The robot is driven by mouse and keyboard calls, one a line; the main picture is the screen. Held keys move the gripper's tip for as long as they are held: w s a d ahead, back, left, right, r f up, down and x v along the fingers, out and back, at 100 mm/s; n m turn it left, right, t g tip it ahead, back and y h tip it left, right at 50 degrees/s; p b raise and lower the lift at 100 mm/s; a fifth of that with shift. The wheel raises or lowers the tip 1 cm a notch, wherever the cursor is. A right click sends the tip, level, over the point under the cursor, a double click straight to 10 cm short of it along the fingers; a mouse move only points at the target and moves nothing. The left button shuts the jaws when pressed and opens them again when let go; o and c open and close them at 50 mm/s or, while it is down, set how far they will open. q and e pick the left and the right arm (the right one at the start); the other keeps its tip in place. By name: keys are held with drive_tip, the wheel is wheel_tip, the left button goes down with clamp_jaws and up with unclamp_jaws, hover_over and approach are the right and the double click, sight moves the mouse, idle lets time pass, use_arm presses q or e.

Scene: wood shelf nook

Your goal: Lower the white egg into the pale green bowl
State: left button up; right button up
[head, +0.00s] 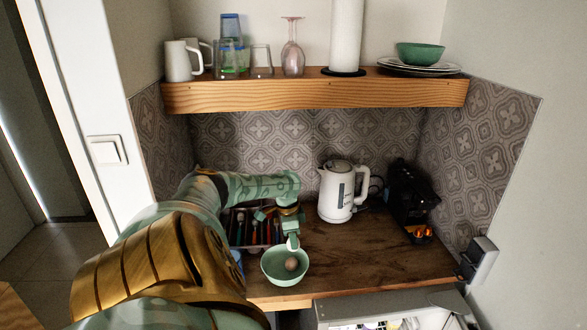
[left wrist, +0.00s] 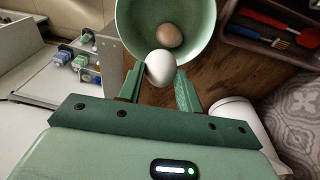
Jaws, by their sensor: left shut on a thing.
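The pale green bowl (head: 270,275) stands on the wooden counter near its front edge, and it also shows at the top of the left wrist view (left wrist: 124,22). A brown egg (left wrist: 168,36) lies inside it; this egg shows in the head view too (head: 291,264). My left gripper (head: 292,244) is over the far rim of the bowl. In the left wrist view its fingers (left wrist: 159,80) are shut on the white egg (left wrist: 160,67). The white egg overlaps the bowl's near rim in that view; I cannot tell its exact height. My right gripper is not in view.
A tray of utensils (head: 240,238) sits behind the bowl, under my left arm. A white kettle (head: 340,190) and a black coffee machine (head: 411,195) stand at the back. An open drawer or appliance (head: 390,305) juts out at front right. Counter right of the bowl is clear.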

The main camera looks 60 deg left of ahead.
use_arm(q)
drive_tip(key=shift+f, duration=0.15)
drive_tip(key=shift+f+b, duration=1.65)
drive_tip(key=shift+f, duration=0.65)
drive_tip(key=shift+f+b, duration=0.5)
drive_tip(key=shift+f, duration=0.1)
drive_tip(key=o, duration=1.1)
drive_tip(key=shift+c, duration=0.2)
wheel_tip(320, 180, up, 16)
drive_tip(key=s+p, duration=0.2)
drive_tip(key=p, duration=0.1)
drive_tip(key=shift+a+p, duration=0.3)
drive_tip(key=shift+p, duration=0.05)
